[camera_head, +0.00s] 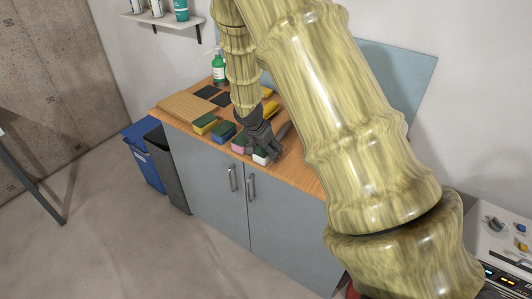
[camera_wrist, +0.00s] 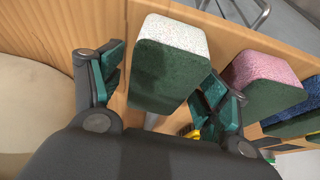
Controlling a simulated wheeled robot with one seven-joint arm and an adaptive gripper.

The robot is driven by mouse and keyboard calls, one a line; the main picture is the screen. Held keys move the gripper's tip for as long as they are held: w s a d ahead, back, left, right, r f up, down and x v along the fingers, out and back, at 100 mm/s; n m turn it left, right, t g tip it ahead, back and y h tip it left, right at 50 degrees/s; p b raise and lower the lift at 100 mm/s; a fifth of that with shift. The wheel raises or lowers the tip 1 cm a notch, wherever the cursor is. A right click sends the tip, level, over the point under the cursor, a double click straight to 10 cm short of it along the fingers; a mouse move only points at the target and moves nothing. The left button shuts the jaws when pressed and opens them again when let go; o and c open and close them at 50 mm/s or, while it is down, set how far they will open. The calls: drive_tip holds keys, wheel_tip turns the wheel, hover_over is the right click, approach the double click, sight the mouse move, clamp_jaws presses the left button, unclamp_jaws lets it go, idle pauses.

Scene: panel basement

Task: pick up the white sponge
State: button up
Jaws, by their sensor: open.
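The white sponge (camera_wrist: 172,34) has a pale speckled layer and a dark green scouring layer. In the wrist view it lies between the two fingers of my gripper (camera_wrist: 160,88), with a gap on the left and the right finger close to its side. I cannot tell whether that finger touches it. In the head view the white sponge (camera_head: 262,158) is near the counter's front edge, partly hidden by my gripper (camera_head: 265,148), which is open over it.
A pink sponge (camera_wrist: 262,68) stands close to the right of the white one. A blue sponge (camera_head: 222,133) and a yellow sponge (camera_head: 205,123) continue the row along the wooden counter (camera_head: 190,103). A green bottle (camera_head: 219,69) stands behind. Cabinet handles (camera_head: 233,178) face the front.

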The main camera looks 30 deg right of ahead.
drive_tip(key=c, duration=0.8)
drive_tip(key=shift+r, duration=0.2)
drive_tip(key=shift+r+p, duration=0.15)
drive_tip(key=shift+p, duration=0.2)
drive_tip(key=shift+r+b, duration=0.45)
wheel_tip(320, 180, up, 2)
drive_tip(key=shift+s+a+r+b, duration=0.1)
drive_tip(key=shift+s+r+b, duration=0.05)
drive_tip(key=shift+b, duration=0.45)
drive_tip(key=s+a+b, duration=0.1)
drive_tip(key=s+a, duration=0.2)
drive_tip(key=s, duration=0.1)
drive_tip(key=s+a+r+b, duration=0.1)
drive_tip(key=s+a+b, duration=0.1)
drive_tip(key=s+a, duration=0.1)
drive_tip(key=s+a+b, duration=0.1)
drive_tip(key=s+a, duration=0.2)
drive_tip(key=s, duration=0.2)
drive_tip(key=shift+s+a+r, duration=0.2)
drive_tip(key=shift+a+r, duration=0.05)
drive_tip(key=shift+r, duration=0.05)
